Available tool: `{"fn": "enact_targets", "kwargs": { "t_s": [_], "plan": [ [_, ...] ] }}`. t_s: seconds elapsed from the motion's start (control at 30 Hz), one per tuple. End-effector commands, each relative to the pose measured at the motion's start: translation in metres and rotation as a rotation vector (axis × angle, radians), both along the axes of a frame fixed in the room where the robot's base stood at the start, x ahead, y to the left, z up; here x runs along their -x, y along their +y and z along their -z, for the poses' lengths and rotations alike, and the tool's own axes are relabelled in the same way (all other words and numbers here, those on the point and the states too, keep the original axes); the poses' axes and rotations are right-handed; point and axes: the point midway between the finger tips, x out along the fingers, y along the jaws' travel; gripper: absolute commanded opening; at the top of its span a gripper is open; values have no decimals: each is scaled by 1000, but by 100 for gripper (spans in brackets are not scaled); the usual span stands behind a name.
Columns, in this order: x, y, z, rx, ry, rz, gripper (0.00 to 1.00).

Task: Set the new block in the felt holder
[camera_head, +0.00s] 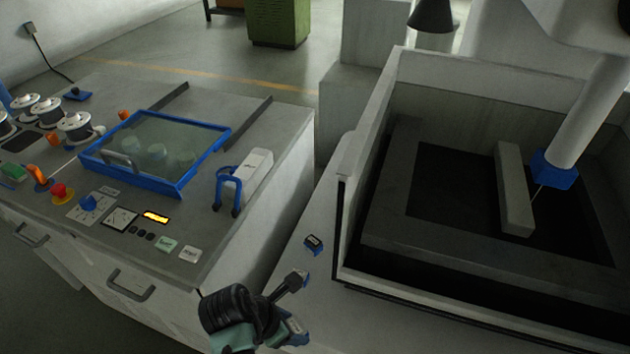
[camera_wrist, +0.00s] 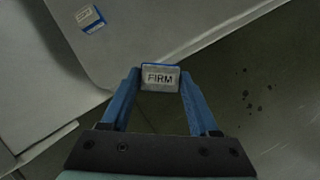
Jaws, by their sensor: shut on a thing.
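My gripper (camera_wrist: 160,82) is shut on a small block (camera_wrist: 160,78) with a pale face marked FIRM and a blue edge on top. The blue fingers press it from both sides. In the head view my gripper (camera_head: 293,328) is low at bottom centre, beside the pale ledge, and partly hides the block. A small blue piece with a dark, labelled top (camera_head: 313,243) lies on the ledge by the tank; a blue and white piece (camera_wrist: 90,19) shows at upper left in the wrist view. I cannot tell which thing is the felt holder.
An open tank (camera_head: 368,140) with a frame inside stands at right. A control desk (camera_head: 285,150) at left carries a blue-framed glass lid (camera_head: 205,165), a blue bracket (camera_head: 228,190), knobs and spools. A gap separates desk and ledge. The ledge (camera_head: 330,310) is mostly bare.

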Motion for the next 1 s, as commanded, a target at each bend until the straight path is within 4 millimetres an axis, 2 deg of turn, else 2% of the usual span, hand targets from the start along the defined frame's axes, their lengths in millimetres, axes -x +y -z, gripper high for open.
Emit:
{"fn": "enact_targets", "kwargs": {
  "t_s": [0.03, 0.2, 0.3, 0.43, 0.57, 0.7, 0.8, 1.0],
  "plan": [
    [-8, -12, -4, -1, -2, 101, 6],
    [-23, -55, -15, -4, 2, 555, 6],
    [-26, -73, -22, -5, 3, 836, 6],
    [-26, -86, -29, -6, 5, 1176, 6],
    [-23, -86, -35, -6, 7, 1492, 6],
    [-17, -76, -43, -5, 7, 1791, 6],
    [-14, -65, -49, -4, 6, 1960, 6],
    [-11, -48, -57, -5, 1, 2155, 6]
  ]
}}
